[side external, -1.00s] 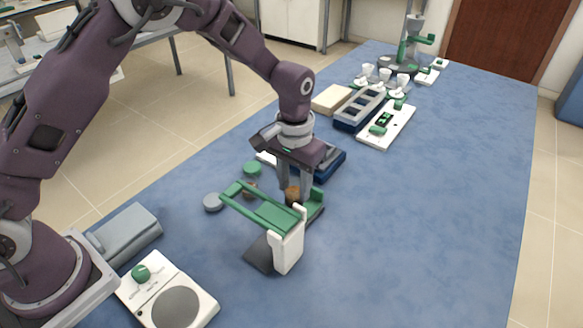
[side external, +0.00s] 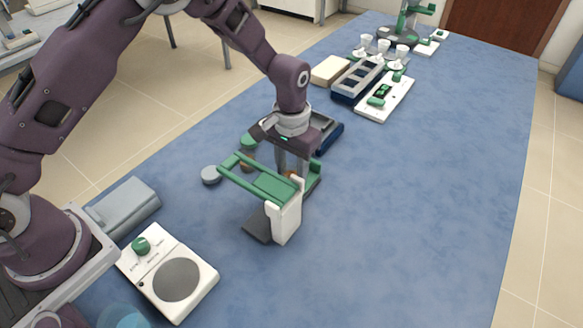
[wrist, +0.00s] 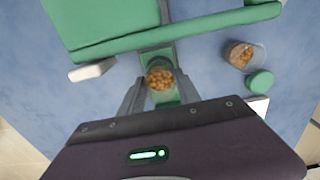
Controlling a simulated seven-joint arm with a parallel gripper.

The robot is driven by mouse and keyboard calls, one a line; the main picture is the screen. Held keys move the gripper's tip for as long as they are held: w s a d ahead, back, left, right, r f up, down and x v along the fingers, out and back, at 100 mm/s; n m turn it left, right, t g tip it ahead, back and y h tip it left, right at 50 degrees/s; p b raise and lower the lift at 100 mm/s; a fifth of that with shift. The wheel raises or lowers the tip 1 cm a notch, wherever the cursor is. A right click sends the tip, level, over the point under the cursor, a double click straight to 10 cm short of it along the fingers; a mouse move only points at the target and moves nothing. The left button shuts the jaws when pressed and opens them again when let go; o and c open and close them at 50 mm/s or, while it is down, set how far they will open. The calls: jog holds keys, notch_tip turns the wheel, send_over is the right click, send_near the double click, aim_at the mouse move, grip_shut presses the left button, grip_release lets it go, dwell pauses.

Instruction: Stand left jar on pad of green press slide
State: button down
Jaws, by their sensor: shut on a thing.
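My gripper (wrist: 158,92) is shut on a clear jar (wrist: 159,78) with brown pieces in it. In the wrist view the jar is between the fingers, over the green pad and slide (wrist: 166,98) of the press. I cannot tell whether its base touches the pad. The green press (side external: 272,186) has a white upright (side external: 287,215) and stands in front of my gripper in the side view, hiding much of the jar. The slide's green end (side external: 315,172) shows just right of the fingers. A second jar (wrist: 241,55) with brown pieces stands apart on the bench.
A green lid (wrist: 259,83) lies beside the second jar. A white plate unit (side external: 168,275) is at the front left, a dark blue tray (side external: 326,130) behind my gripper. The bench's right side is clear.

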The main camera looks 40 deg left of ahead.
jog(key=shift+f, duration=0.1)
jog(key=shift+f, duration=0.3)
jog(key=shift+c, duration=1.9)
grip_release()
notch_tip(320, 180, up, 8)
